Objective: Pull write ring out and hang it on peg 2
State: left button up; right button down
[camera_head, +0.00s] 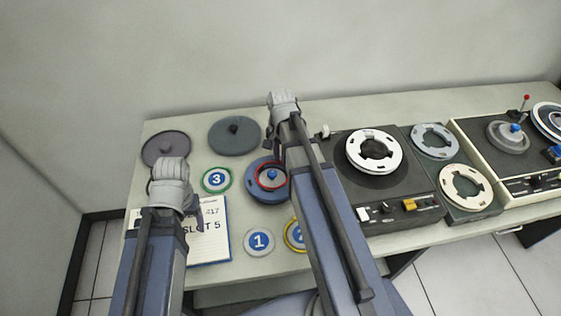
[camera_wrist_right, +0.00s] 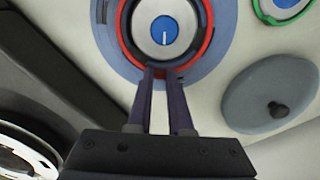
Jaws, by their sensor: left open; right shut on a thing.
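The red write ring (camera_head: 261,184) encircles the grey hub with a blue centre (camera_head: 272,174) on the blue reel (camera_head: 261,195). In the right wrist view my right gripper (camera_wrist_right: 160,72) is shut on the near edge of the red ring (camera_wrist_right: 208,36), around the hub (camera_wrist_right: 165,31); I cannot tell whether the ring is raised. In the head view my arm hides part of the ring. The peg 2 disc (camera_head: 289,236), yellow-rimmed, is mostly hidden behind my right arm. My left gripper (camera_head: 170,172) is over the notepad, open and away from the ring; its fingertips are hidden.
Disc 1 (camera_head: 259,241) and green-rimmed disc 3 (camera_head: 217,180) lie nearby. The notepad (camera_head: 209,243) reads SLOT 5. A tape deck (camera_head: 385,205) with a white reel stands right of my right arm.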

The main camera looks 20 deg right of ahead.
pick_arm(q)
jog(key=shift+r, duration=0.15)
pick_arm(e)
jog(key=shift+r, duration=0.1)
pick_arm(q)
jog(key=shift+r+p, duration=2.9)
jog(key=shift+p, duration=0.15)
pick_arm(e)
jog(key=shift+r, duration=2.95)
pick_arm(q)
notch_tip(320, 180, up, 7)
jog(key=p, duration=0.7)
pick_arm(e)
notch_tip(320, 180, up, 7)
pick_arm(q)
jog(key=shift+f, duration=0.1)
pick_arm(e)
jog(key=shift+f, duration=0.15)
